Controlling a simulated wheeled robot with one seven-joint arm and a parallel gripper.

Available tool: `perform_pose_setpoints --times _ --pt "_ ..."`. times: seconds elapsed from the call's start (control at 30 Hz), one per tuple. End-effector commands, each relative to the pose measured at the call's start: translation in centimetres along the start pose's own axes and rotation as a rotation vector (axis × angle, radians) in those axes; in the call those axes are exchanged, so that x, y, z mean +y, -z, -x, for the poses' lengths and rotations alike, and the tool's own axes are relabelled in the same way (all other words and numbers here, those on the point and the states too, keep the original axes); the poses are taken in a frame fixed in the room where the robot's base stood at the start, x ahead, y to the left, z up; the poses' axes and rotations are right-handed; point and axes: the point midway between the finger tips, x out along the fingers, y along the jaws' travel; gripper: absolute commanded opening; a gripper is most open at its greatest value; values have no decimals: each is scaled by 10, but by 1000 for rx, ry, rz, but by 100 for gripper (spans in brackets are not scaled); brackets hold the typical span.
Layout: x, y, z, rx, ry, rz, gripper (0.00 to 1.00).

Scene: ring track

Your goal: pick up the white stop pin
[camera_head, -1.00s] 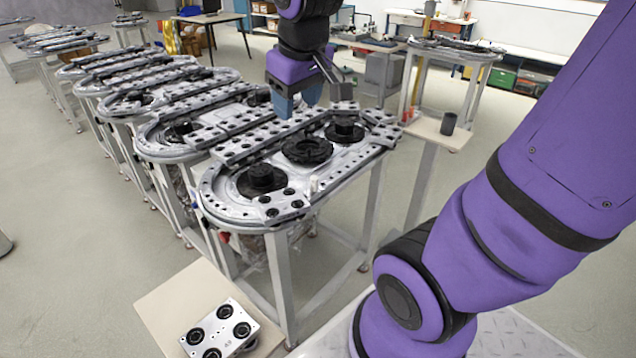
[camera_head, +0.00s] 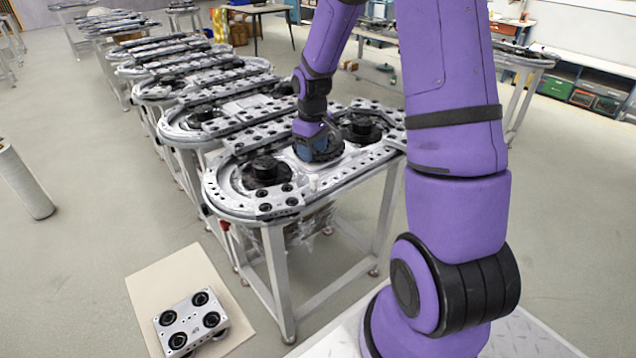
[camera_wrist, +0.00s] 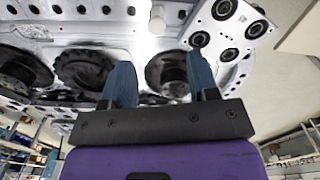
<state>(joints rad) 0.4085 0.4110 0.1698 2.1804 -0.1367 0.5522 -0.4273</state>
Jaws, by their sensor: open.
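The white stop pin (camera_wrist: 157,20) shows in the wrist view as a small pale upright peg at the top, on the metal ring track (camera_wrist: 75,30). It lies beyond my fingertips and roughly between their lines, apart from them. My gripper (camera_wrist: 161,62) is open and empty, with two blue fingers spread. In the head view my gripper (camera_head: 318,148) is low over the middle of the near ring track (camera_head: 225,205), where it hides the central black hub.
A plate with several black rollers (camera_wrist: 228,28) is right of the pin in the wrist view. Black hubs (camera_head: 266,170) stand up from the track. A similar roller carriage (camera_head: 190,320) lies on a beige board (camera_head: 150,285) at lower left. More tracks stretch behind.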

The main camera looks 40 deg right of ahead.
Motion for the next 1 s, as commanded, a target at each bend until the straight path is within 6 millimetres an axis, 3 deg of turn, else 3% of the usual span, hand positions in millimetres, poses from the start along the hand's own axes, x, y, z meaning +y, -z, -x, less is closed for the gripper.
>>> perform_pose_setpoints --times 0.4,0.67,1.0 --pt "2 1 -51 -7 10 7 54" --pt "3 1 -68 -6 8 6 54" --pt "4 1 -110 -6 9 6 54"
